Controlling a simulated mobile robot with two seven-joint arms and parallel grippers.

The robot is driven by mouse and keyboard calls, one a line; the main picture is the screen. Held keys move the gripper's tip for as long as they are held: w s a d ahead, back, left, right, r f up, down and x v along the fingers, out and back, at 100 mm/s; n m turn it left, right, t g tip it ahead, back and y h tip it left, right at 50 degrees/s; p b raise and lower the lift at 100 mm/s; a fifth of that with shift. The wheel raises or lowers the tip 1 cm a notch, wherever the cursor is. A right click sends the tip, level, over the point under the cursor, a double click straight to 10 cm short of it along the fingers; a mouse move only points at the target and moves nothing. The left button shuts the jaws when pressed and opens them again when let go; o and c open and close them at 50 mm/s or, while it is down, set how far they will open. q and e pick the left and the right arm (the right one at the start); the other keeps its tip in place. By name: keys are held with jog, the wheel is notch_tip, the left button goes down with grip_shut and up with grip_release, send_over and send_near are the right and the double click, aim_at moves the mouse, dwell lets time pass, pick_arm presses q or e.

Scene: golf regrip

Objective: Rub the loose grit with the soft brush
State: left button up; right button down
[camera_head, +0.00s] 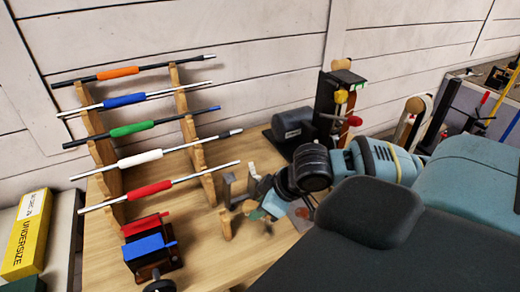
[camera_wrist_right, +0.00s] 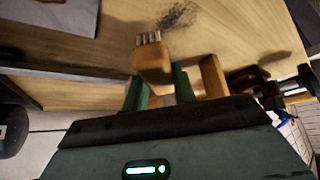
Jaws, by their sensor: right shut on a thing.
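The brush (camera_wrist_right: 151,62) has a tan wooden body and short pale bristles at its far end. In the right wrist view my right gripper (camera_wrist_right: 158,92) is shut on it, with green fingers on both sides. The bristles point out toward the wooden bench top. The loose grit (camera_wrist_right: 178,14) is a dark speckled patch on the bench, just beyond the bristle tips in that view. I cannot tell whether the bristles touch the wood. In the head view my right gripper (camera_head: 258,205) is low over the bench, and the grit is hard to make out. My left gripper is not in view.
A wooden rack (camera_head: 187,125) holds several golf shafts with coloured grips at the left. A red and blue vise (camera_head: 148,240) stands in front of it. A wooden block (camera_wrist_right: 213,75) is close beside the brush. A dark machine (camera_head: 293,127) stands at the back.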

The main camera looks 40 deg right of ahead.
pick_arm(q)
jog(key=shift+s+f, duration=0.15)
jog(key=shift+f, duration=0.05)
pick_arm(e)
jog(key=shift+f, duration=0.65)
jog(key=shift+s+a+r+p, duration=0.1)
jog(key=shift+s+a+p, duration=0.15)
jog(key=shift+s+p, duration=0.4)
jog(key=shift+s+a+r+p, duration=0.1)
jog(key=shift+s+a+p, duration=0.15)
jog(key=shift+s+p, duration=0.4)
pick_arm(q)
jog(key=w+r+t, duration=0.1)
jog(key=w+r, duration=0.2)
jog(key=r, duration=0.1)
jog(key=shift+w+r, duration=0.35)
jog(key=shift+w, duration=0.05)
pick_arm(e)
jog(key=shift+s+f, duration=0.1)
jog(key=shift+s, duration=0.25)
jog(key=shift+s+a, duration=0.1)
